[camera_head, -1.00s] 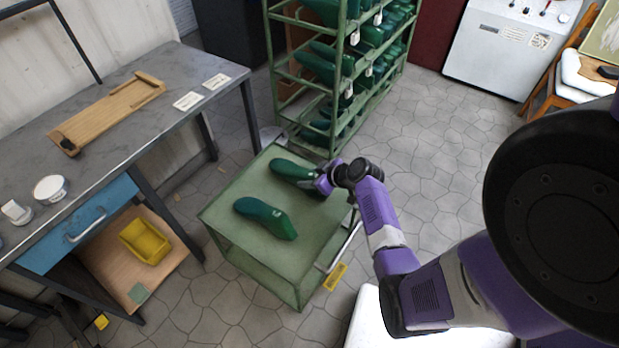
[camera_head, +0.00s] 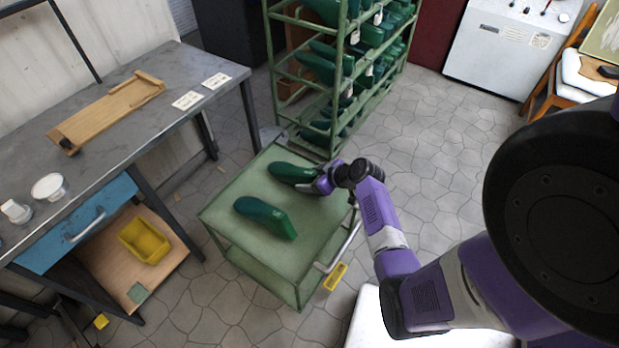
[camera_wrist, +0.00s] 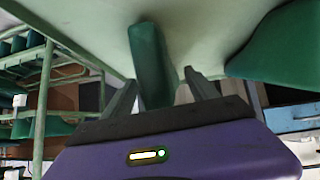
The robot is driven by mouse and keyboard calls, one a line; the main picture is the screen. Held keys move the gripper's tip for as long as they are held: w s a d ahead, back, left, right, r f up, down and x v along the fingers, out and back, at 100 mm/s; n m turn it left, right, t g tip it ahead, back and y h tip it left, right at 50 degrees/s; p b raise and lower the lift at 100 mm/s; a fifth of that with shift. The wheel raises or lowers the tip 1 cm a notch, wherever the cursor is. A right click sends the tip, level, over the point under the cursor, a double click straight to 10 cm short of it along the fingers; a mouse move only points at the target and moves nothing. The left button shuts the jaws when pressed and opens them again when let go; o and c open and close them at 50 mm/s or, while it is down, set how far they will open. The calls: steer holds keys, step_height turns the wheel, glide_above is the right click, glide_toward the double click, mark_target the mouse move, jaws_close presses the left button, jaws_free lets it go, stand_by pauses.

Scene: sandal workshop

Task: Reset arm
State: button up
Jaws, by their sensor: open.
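My gripper (camera_head: 321,180) is over the far right part of the green cart (camera_head: 236,210), at the heel end of a green shoe last (camera_head: 290,172). In the wrist view my gripper (camera_wrist: 157,92) is open, with one finger on each side of this last (camera_wrist: 148,50). Whether the fingers touch it I cannot tell. A second green last (camera_head: 264,217) lies nearer on the cart top. It also shows at the right of the wrist view (camera_wrist: 280,48).
A green rack (camera_head: 343,60) with several green lasts stands just behind the cart. A grey workbench (camera_head: 110,125) with a wooden board (camera_head: 108,110) is at left. A cart handle (camera_head: 340,248) sticks out near my arm. Tiled floor at right is clear.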

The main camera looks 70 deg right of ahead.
steer(key=p+v, duration=0.1)
steer(key=v, duration=0.6)
steer(key=shift+s+r, duration=0.2)
steer(key=shift+r, duration=0.1)
steer(key=s+a+r+h+p, duration=0.1)
steer(key=s+a+r+p, duration=0.1)
steer(key=a, duration=0.8)
steer(key=s+a+r+p, duration=0.1)
steer(key=s+a+r, duration=0.2)
steer(key=a, duration=0.7)
steer(key=s+a+r+n+t+y+p, duration=0.1)
steer(key=s+a+r+t+y, duration=0.1)
steer(key=a+r, duration=0.6)
steer(key=s+a+r+n+t+y+p, duration=0.1)
steer(key=s+a+r+t+y+p, duration=0.1)
steer(key=s+a+r, duration=0.3)
steer(key=a+r+t, duration=0.1)
steer(key=a+r, duration=0.3)
steer(key=r, duration=0.7)
steer(key=shift+a+n+t, duration=0.3)
steer(key=shift+t, duration=0.1)
steer(key=shift+r, duration=0.15)
